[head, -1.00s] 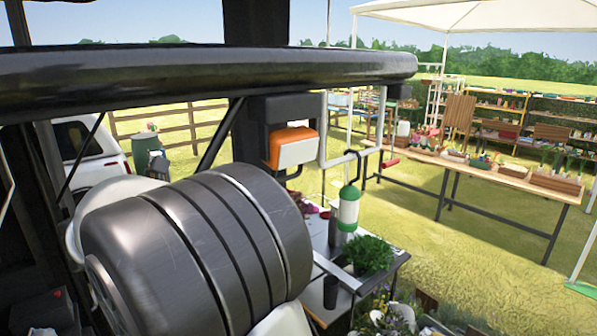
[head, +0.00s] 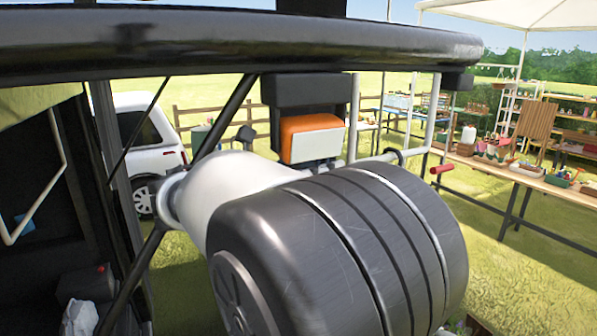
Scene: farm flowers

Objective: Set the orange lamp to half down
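The orange lamp (head: 311,138) has an orange top and a white lower face. It hangs under a black block (head: 300,92) below a thick black bar, near the middle of the head view. Its white face tilts a little downward; its exact setting cannot be told. A large dark link of my arm with a white section fills the lower middle, in front of and below the lamp. My gripper does not show.
The black bar (head: 150,45) crosses the top of the view. White pipes (head: 353,115) and a red-tipped rod (head: 442,168) are right of the lamp. A long table (head: 535,178) with plants stands far right. A white car (head: 150,135) is behind at left.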

